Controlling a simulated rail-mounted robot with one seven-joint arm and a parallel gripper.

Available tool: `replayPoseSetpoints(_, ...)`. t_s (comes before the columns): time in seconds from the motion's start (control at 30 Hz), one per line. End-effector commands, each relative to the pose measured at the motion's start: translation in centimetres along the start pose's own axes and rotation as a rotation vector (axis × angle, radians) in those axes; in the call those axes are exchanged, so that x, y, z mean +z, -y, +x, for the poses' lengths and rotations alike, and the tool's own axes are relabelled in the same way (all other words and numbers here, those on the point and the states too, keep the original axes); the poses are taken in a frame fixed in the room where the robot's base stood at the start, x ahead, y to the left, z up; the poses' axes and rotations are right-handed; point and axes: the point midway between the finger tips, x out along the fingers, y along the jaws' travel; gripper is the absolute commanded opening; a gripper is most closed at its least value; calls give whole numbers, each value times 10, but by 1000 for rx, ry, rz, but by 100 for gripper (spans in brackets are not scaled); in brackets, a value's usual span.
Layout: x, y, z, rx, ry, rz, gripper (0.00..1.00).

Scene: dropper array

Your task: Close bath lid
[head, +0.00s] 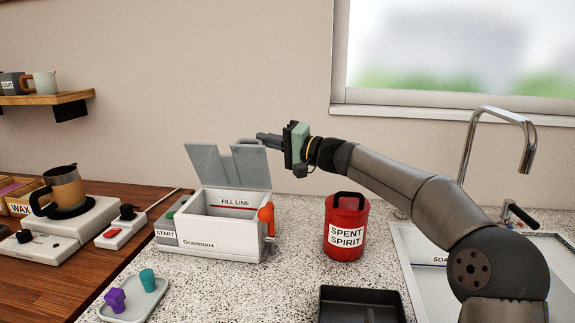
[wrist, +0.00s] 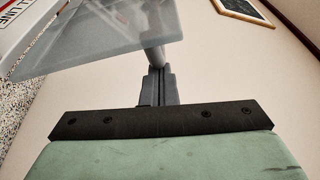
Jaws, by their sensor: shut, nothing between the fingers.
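The bath (head: 222,228) is a white box with a "FILL LINE" mark inside and the name Gravinoux on its front. Its grey translucent lid (head: 230,170) stands open, tilted up at the back. In the wrist view the lid (wrist: 100,38) fills the upper left. My gripper (head: 262,137) is shut and empty, with its fingertips by the lid's upper right edge. In the wrist view my fingers (wrist: 156,85) point at a grey bar beside the lid. I cannot tell whether they touch it.
A red "SPENT SPIRIT" can (head: 346,228) stands right of the bath. A black tray (head: 360,304) lies in front of it. A small tray (head: 134,300) holds purple and teal pieces. A sink (head: 400,240) with a tap is at the right. The wall is close behind.

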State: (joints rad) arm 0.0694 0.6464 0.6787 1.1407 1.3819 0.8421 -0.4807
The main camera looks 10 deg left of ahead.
Motion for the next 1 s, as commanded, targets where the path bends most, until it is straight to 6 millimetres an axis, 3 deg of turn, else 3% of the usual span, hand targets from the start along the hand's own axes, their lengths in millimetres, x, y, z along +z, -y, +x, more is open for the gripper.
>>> replayPoseSetpoints(0.03, 8, -8, -1, -11, 2, -27, 0)
replayPoseSetpoints(0.33, 21, 0, -4, -45, 4, -129, 0)
replayPoseSetpoints(1.0, 24, 5, -5, -53, 3, -159, 0)
